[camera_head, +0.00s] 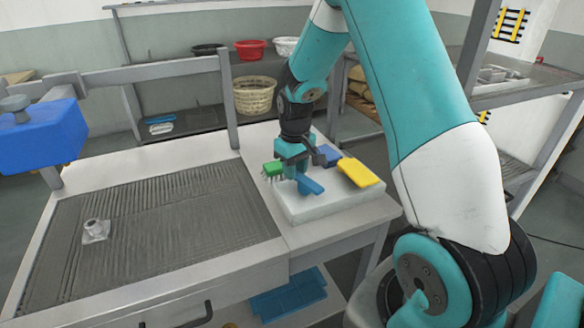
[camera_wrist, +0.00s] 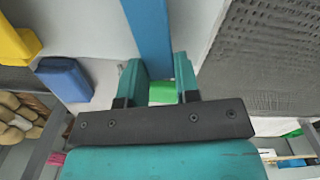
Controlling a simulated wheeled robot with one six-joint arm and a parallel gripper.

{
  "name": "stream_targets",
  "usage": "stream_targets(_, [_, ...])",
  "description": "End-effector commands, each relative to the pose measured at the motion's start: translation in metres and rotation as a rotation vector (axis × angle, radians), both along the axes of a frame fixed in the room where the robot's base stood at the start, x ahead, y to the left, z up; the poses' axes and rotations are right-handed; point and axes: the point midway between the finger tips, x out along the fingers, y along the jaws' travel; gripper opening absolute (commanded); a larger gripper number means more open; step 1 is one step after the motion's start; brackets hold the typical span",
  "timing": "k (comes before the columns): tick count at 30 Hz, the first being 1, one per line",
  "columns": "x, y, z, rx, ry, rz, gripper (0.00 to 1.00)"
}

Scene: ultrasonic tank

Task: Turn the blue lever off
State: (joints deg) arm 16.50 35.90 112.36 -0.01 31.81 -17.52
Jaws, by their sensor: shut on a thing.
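My gripper (camera_head: 301,176) is over the white slab at the right end of the bench, shut on a long light-blue bar (camera_head: 311,185). In the wrist view the bar (camera_wrist: 149,35) runs away from between the two teal fingers (camera_wrist: 159,76). The fingers hide its near end. A large blue block (camera_head: 45,137) with a grey knob (camera_head: 15,104) is on the metal frame at the left, well away from my gripper. I cannot tell for sure which blue part is the lever, nor its on or off position.
The ribbed grey tank surface (camera_head: 170,220) is mostly clear, with a small metal part (camera_head: 95,230). Baskets (camera_head: 254,96) stand on shelves behind.

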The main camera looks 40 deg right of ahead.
Motion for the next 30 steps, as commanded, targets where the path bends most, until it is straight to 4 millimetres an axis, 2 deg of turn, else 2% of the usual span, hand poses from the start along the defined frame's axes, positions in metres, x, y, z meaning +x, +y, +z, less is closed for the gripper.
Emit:
stream_targets(12, [0.001,-0.011,0.002,-0.001,-0.007,-0.255,0.06])
stream_targets(30, [0.000,-0.013,0.002,-0.002,-0.008,-0.322,0.06])
